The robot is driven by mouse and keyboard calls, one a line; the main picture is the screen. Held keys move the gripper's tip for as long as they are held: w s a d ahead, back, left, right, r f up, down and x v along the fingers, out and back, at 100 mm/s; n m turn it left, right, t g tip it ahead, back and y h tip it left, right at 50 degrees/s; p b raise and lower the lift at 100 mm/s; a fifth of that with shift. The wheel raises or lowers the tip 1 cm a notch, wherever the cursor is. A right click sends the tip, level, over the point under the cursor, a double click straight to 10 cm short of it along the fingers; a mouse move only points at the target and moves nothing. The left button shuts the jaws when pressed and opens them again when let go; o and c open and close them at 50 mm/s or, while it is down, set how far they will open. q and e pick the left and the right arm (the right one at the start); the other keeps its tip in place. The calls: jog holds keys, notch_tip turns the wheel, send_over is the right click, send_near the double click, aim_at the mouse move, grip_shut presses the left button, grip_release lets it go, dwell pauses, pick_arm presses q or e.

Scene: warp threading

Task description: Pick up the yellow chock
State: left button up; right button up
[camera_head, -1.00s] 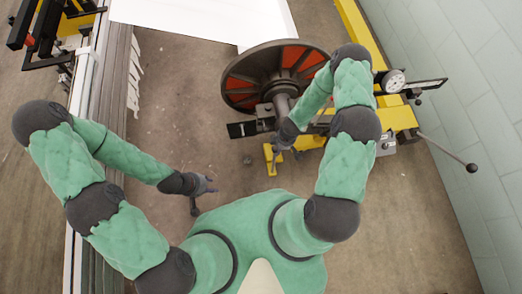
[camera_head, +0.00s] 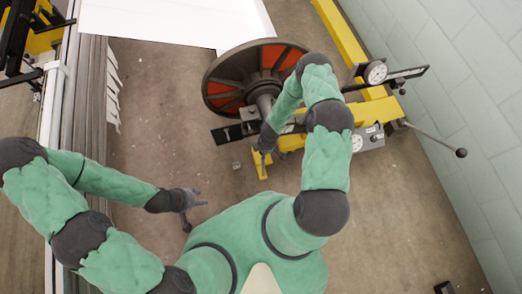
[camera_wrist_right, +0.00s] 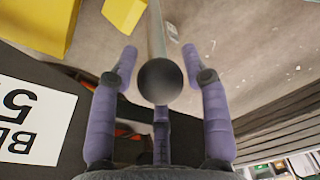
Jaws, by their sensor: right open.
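A small yellow piece (camera_head: 261,165), which looks like the yellow chock, is on the floor below the reel stand. My right gripper (camera_head: 264,150) is just above it in the head view and partly hides that area. In the right wrist view, a yellow block (camera_wrist_right: 123,12) shows at the top edge, beyond the fingertips and cut off by the frame. A dark ball (camera_wrist_right: 160,80) on a rod appears between the fingers. My left gripper (camera_head: 196,207) is open and empty over the floor.
A large dark reel with red panels (camera_head: 248,80) and the yellow machine frame (camera_head: 372,112) stand beyond my right arm. A larger yellow part (camera_wrist_right: 38,25) and a white label (camera_wrist_right: 30,118) are close on the left in the wrist view.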

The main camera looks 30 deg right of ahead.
notch_tip(320, 180, down, 3)
jog(key=shift+w+a+f+b, duration=0.1)
jog(key=shift+a+f+b, duration=0.1)
jog(key=shift+b, duration=0.35)
grip_shut()
jog(key=shift+w+d+r, duration=0.1)
